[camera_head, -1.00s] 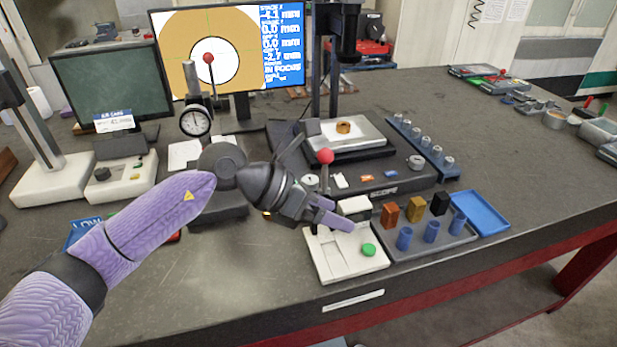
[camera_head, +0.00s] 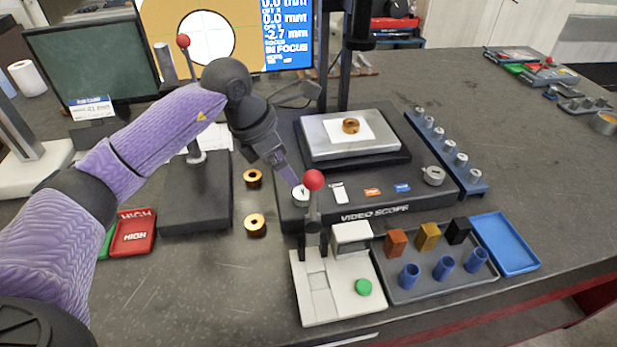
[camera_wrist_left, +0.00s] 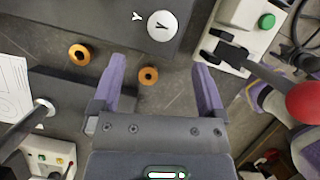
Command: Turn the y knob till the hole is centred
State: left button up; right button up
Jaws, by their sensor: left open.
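The y knob (camera_wrist_left: 162,27) is a round white knob marked Y, at the top of the left wrist view. In the head view the knob (camera_head: 300,196) sits at the front left of the video scope base (camera_head: 385,210), partly hidden by my gripper. My left gripper (camera_head: 288,176) is over it there. In the left wrist view my gripper (camera_wrist_left: 159,65) is open and empty, the knob beyond its fingertips and apart from them. The monitor (camera_head: 206,40) shows a white hole in an orange ring with thin cross lines; its top is cut off. The bottom lines read -2.7 mm and IN FOCUS.
A brass ring (camera_head: 351,126) lies on the scope stage. Two loose rings (camera_head: 255,225) lie left of the base. A red-balled lever (camera_head: 313,181) stands close to my gripper on a white fixture (camera_head: 335,285) with a green button. A grey knob (camera_head: 433,176) is at the base's right.

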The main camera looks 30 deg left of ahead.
aim_at(302, 192)
pick_arm(q)
jog(key=b+x, duration=0.1)
jog(key=x, duration=0.7)
jog(key=shift+d+f, duration=0.15)
jog(key=shift+f, duration=0.2)
grip_shut()
jog(key=shift+f+m+b, duration=0.1)
jog(key=shift+m+b, duration=0.55)
jog(key=shift+m, duration=0.05)
jog(key=m+g+h+b, duration=0.1)
jog(key=m+b, duration=0.1)
jog(key=m, duration=0.1)
jog(key=shift+w, duration=0.1)
jog(key=shift+m+g+h+b, duration=0.3)
jog(key=shift+m+g+b, duration=0.4)
jog(key=shift+m+b, duration=0.75)
pick_arm(e)
notch_tip(302, 192, down, 7)
jog(key=s, duration=0.1)
jog(key=shift+s, duration=0.25)
pick_arm(q)
jog(key=shift+m, duration=0.35)
pick_arm(e)
jog(key=shift+d, duration=0.1)
pick_arm(q)
grip_release()
